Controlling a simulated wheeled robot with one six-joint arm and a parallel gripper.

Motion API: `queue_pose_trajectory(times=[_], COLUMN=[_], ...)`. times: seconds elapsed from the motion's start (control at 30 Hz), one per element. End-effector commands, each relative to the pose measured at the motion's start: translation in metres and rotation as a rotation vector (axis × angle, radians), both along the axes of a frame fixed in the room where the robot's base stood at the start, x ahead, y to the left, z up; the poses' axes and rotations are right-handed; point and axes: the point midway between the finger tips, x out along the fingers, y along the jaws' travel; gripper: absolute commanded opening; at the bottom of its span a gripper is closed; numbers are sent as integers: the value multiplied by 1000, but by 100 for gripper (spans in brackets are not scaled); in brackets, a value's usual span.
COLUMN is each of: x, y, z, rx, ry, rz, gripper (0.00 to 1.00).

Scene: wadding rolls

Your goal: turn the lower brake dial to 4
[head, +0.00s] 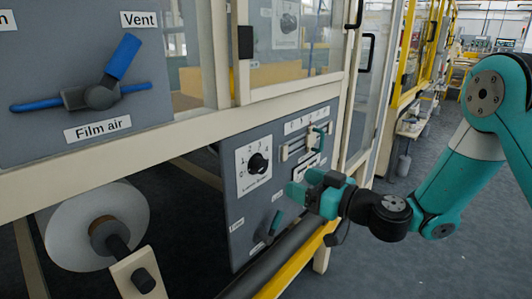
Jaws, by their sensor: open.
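The lower brake dial (258,163) is a black knob on a white numbered plate (243,158), on the grey panel under the window frame. A small label below the knob is blurred. I cannot tell which number the knob points to. My teal gripper (297,185) is open and empty, in front of the same panel, to the right of and a little below the dial. It is apart from the dial and hides part of the panel behind it.
Right of the dial is a slider block (298,146) with a teal handle. A teal lever (273,225) sits below. A yellow rail (290,262) and dark roller run in front. Another dial (289,22) is behind glass above. A blue-handled valve (100,95) and a white roll (75,225) are left.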

Motion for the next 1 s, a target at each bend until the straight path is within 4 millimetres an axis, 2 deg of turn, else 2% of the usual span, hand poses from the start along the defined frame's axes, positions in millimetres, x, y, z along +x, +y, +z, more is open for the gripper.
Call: queue_pose_trajectory(times=[0.03, 0.3, 0.5, 0.7, 0.93, 0.97, 1.0], x=[6, 42, 60, 68, 68, 68, 68], y=[10, 56, 79, 88, 88, 88, 88], z=[8, 3, 1, 0, 0, 0, 0], rx=[-1, -1, -2, 0, 0, 0, 0], ry=[-2, -7, -4, -1, -1, -1, -1], rz=[5, 6, 4, 1, 1, 1, 1], gripper=[68, 68, 68, 68, 68, 66, 57])
